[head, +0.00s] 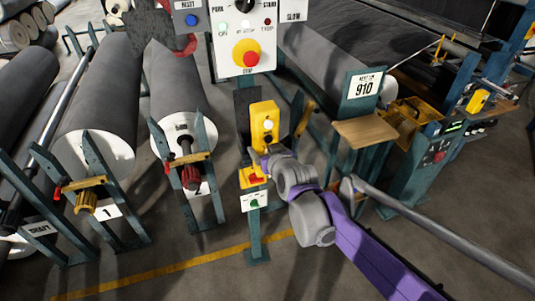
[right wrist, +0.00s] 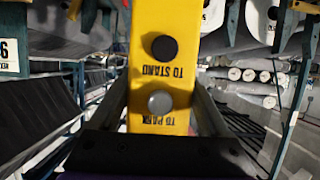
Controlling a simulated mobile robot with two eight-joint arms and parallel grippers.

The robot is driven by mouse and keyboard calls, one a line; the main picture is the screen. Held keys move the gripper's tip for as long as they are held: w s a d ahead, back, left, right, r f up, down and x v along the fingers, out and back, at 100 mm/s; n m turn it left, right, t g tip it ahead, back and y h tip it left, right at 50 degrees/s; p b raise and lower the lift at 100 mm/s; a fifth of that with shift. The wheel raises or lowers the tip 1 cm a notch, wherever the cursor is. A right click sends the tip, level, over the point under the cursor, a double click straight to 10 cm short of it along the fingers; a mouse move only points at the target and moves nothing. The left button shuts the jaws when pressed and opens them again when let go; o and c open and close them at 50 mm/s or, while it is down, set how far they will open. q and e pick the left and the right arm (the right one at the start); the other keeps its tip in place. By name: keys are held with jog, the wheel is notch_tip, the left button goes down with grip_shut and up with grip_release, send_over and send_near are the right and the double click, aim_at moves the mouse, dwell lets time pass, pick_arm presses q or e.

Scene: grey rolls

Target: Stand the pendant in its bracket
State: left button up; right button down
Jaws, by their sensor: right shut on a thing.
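The pendant (head: 264,118) is a yellow box with round buttons, upright in the head view in front of a teal post. My right gripper (head: 262,160) is shut on its lower part. In the right wrist view the pendant (right wrist: 160,75) stands between the two fingers, showing a black and a grey button with upside-down labels "TO STAND" and "TO PARK". My left gripper is not in view.
A control box (head: 238,32) with a yellow and red stop button hangs above the pendant. Large grey rolls (head: 101,95) on teal stands fill the left. A wooden shelf (head: 365,131) under sign 910 stands to the right. The floor in front is clear.

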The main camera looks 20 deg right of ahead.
jog(key=shift+w+a, duration=0.1)
jog(key=shift+w, duration=2.7)
jog(key=shift+w, duration=0.1)
jog(key=shift+w+a, duration=0.1)
jog(key=shift+w, duration=2.05)
jog(key=shift+w, duration=0.1)
